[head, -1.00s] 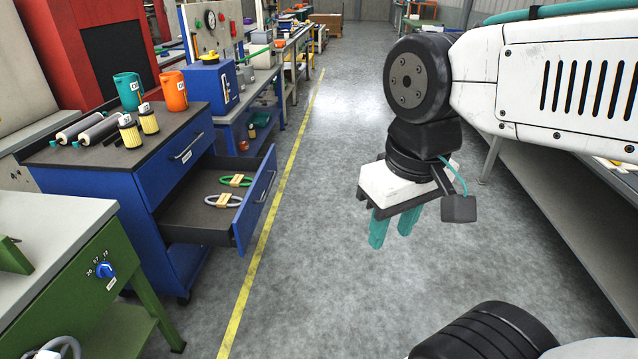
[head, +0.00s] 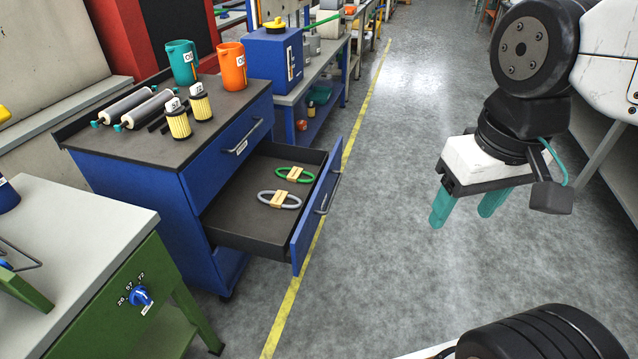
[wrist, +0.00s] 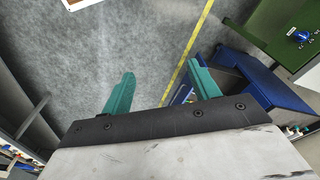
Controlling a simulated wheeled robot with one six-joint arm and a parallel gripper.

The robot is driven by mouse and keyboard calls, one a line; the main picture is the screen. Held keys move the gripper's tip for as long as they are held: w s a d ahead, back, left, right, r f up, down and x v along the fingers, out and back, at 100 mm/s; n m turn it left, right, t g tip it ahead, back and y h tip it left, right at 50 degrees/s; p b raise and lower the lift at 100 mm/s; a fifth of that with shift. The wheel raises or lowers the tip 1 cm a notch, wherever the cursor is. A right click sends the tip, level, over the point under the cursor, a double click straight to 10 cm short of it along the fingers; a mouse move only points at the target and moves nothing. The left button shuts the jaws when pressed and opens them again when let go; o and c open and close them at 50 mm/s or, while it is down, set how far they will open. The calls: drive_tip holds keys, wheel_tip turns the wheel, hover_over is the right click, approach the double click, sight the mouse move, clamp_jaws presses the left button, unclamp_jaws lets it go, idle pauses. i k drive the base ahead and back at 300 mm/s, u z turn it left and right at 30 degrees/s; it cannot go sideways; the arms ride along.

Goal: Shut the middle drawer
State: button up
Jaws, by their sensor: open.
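The blue cabinet (head: 140,200) stands left of centre in the head view. Its open drawer (head: 240,232) sticks out to the right, below a closed upper drawer (head: 225,155). The open drawer has a blue front with a bar handle (head: 328,192). Inside lie a green looped item (head: 294,174) and a grey looped item (head: 279,199), each with a tan band. My gripper (head: 462,208) is open and empty, over the floor to the right of the drawer and apart from it. The wrist view shows its two teal fingers (wrist: 162,92) spread, with blue cabinet parts beyond the right finger.
On the cabinet top stand a teal mug (head: 183,63), an orange mug (head: 232,66), two yellow filters (head: 190,113) and grey rollers (head: 130,106). A green bench (head: 130,275) with a blue knob is at the near left. Clear floor (head: 390,250) lies right of the yellow line.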

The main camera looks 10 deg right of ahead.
sight(235, 218)
drive_tip(key=k, duration=1.2)
drive_tip(key=u, duration=0.7)
drive_tip(key=i, duration=1.8)
drive_tip(key=z, duration=0.55)
